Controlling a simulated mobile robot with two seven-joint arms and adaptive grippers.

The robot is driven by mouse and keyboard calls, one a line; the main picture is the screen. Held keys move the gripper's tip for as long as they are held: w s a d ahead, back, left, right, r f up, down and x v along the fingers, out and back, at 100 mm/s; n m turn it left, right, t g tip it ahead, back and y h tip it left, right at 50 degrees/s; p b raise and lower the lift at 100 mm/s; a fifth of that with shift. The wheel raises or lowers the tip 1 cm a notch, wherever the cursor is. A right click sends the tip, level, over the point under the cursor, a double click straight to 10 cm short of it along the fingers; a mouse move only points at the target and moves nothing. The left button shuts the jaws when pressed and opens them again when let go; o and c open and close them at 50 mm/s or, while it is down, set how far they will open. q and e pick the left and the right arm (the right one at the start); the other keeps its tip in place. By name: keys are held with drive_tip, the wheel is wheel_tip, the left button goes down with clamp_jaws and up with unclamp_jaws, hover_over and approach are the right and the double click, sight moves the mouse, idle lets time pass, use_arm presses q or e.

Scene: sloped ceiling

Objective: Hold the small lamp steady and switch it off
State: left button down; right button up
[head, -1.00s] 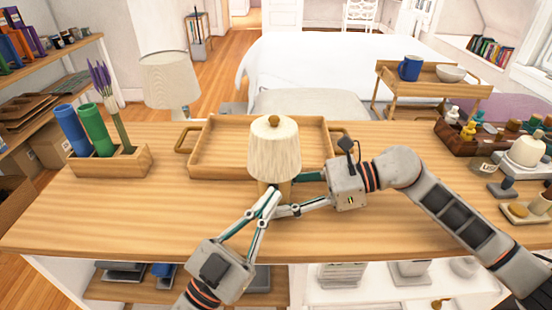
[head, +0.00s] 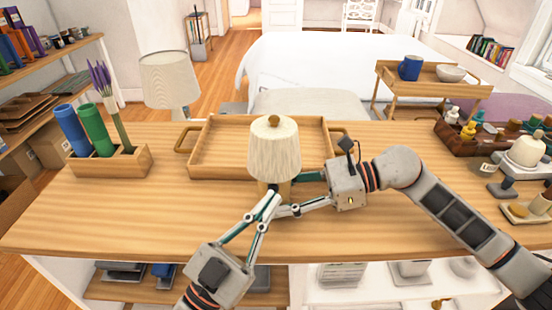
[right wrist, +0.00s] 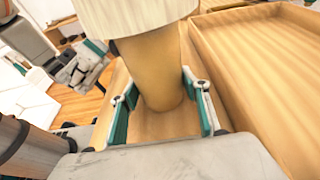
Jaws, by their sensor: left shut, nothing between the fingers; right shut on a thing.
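The small lamp (head: 274,150) stands upright on the wooden table, with a pale ribbed shade and a round knob on top. In the right wrist view its tan rounded body (right wrist: 155,70) shows below the shade's rim. My right gripper (head: 287,193) is shut on the lamp's body, one finger on each side. My left gripper (head: 273,197) is shut and empty, its tips at the near side of the lamp below the shade. It also shows in the right wrist view (right wrist: 84,62) to the left of the body. I see no switch clearly.
A wooden tray (head: 211,119) lies just behind the lamp. A larger lamp (head: 170,80) stands behind the table. A wooden holder (head: 128,161) with blue and green cylinders is at left. Small items crowd the right end. The table's front left is clear.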

use_arm(q)
drive_tip(key=shift+s, duration=0.15)
drive_tip(key=s, duration=0.6)
drive_tip(key=shift+a, duration=0.15)
idle(0.3)
use_arm(e)
drive_tip(key=o, duration=0.9)
drive_tip(key=v, duration=1.2)
